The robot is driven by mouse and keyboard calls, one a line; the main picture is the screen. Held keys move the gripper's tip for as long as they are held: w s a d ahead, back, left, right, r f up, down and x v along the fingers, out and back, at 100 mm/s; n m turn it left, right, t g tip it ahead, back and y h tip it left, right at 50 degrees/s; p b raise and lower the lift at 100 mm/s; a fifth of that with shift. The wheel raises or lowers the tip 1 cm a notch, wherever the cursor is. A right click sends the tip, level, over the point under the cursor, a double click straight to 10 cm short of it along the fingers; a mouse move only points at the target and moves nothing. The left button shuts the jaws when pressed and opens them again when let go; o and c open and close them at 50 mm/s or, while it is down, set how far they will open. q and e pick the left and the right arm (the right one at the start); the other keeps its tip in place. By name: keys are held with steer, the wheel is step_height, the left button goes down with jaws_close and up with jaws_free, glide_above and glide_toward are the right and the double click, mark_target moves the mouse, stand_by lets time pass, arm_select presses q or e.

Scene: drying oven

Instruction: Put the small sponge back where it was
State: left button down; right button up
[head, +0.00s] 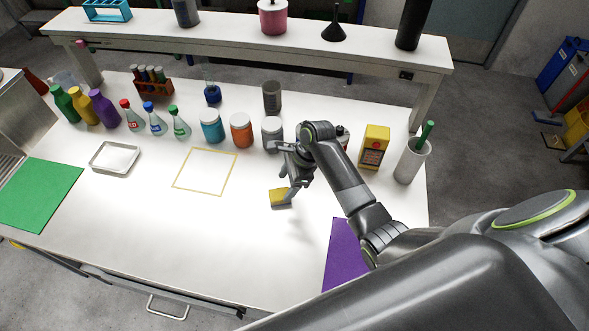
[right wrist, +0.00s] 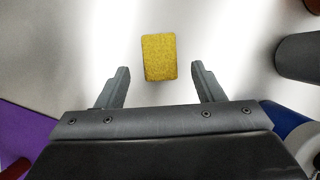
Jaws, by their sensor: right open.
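The small yellow sponge (head: 278,197) lies on the white bench, right of the yellow outlined square (head: 205,171). In the right wrist view the sponge (right wrist: 159,57) shows just beyond and between the two fingertips. My right gripper (head: 290,192) is open, with its fingers close to the sponge; the right wrist view also shows the open jaws (right wrist: 160,75) with nothing between them touching the sponge. My left gripper is not in view.
A green mat (head: 38,195) lies at the left and a purple mat (head: 345,262) at the right. A yellow box (head: 373,147) and grey cup (head: 411,161) stand right. The front middle is clear.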

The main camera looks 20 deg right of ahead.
steer(key=v, duration=0.6)
steer(key=shift+r, duration=0.25)
steer(key=shift+d+f, duration=0.1)
